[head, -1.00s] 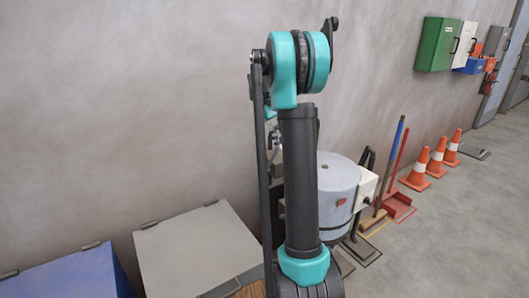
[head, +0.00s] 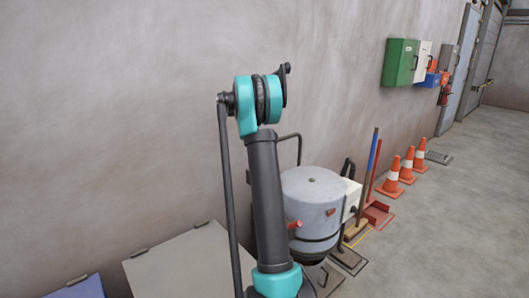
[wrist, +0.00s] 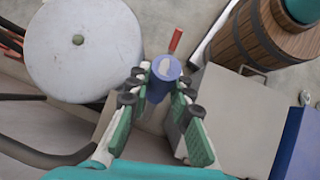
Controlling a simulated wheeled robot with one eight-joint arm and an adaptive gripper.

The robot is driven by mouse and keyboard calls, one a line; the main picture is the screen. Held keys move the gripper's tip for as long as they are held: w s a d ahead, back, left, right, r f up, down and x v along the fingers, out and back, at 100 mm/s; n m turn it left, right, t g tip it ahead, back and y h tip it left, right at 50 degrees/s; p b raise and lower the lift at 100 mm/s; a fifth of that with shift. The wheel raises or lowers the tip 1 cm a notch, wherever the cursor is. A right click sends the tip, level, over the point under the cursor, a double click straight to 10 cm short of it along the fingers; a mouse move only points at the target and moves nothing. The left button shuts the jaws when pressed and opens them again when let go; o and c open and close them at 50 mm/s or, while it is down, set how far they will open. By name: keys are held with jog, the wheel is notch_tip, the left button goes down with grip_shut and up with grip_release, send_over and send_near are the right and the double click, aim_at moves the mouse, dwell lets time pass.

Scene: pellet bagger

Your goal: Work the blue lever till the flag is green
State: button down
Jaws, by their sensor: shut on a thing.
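The blue lever's round grip (wrist: 163,70) is between the fingers of my gripper (wrist: 160,84) in the wrist view, and the jaws are shut on it. The pellet bagger is a grey drum (head: 316,196) by the wall in the head view; its pale round lid (wrist: 84,50) fills the upper left of the wrist view. A small red tab (head: 331,212), perhaps the flag, shows on the drum's front. A red rod-like part (head: 296,224) sticks out at its left. My arm hides the gripper and lever in the head view.
A wooden barrel (wrist: 262,35) stands at the upper right of the wrist view. A grey box (head: 185,262) and a blue box (head: 80,289) stand along the wall. Traffic cones (head: 407,165) and a broom stand beyond the bagger. The floor at right is clear.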

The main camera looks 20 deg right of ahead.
jog(key=c, duration=1.3)
grip_release()
jog(key=shift+r, duration=0.1)
notch_tip(320, 180, up, 10)
jog(key=shift+f, duration=0.1)
